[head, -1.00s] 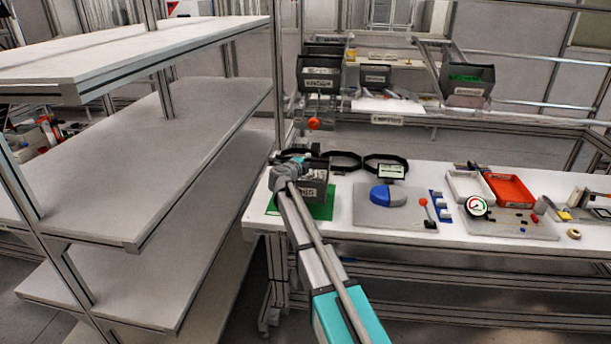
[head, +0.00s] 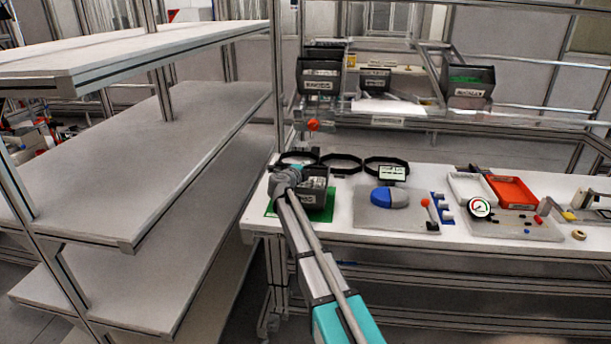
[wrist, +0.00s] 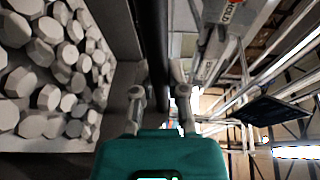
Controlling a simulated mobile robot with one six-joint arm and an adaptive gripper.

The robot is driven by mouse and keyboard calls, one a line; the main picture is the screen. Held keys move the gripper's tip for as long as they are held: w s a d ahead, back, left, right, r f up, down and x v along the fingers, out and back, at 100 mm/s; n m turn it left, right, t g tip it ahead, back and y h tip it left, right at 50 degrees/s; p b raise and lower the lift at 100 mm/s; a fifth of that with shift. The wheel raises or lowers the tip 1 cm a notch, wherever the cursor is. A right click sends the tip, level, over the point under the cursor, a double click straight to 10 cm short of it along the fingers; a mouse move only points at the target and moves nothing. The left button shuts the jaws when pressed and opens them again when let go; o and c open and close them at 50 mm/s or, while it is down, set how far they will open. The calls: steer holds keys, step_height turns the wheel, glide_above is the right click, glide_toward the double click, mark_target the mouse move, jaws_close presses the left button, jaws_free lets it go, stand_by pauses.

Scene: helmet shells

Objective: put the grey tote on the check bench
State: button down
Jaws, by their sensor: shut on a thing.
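The grey tote (head: 316,193) is dark grey with a pale label on its front. It is over the green mat (head: 325,215) at the left end of the white check bench (head: 345,229). I cannot tell whether its base touches the mat. My gripper (head: 292,172) is at the tote's left side, shut on its wall. In the wrist view, the fingers (wrist: 158,97) stand on either side of the dark tote wall (wrist: 154,40). Pale, many-sided pieces fill the tote (wrist: 50,70). My arm hides part of the mat and the tote's left side.
Black rings (head: 342,163) lie behind the tote. A grey board (head: 375,220) with a blue part (head: 389,197) lies to its right. A white tray (head: 467,187) and a red tray (head: 511,192) are farther right. Shelves (head: 170,190) stand left. Dark bins (head: 320,78) sit above.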

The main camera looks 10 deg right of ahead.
steer(key=shift+f+b, duration=0.35)
steer(key=shift+f, duration=0.45)
steer(key=c, duration=0.7)
jaws_free()
steer(key=shift+r, duration=0.2)
steer(key=p+v, duration=0.1)
steer(key=v, duration=1.1)
steer(key=shift+f, duration=0.1)
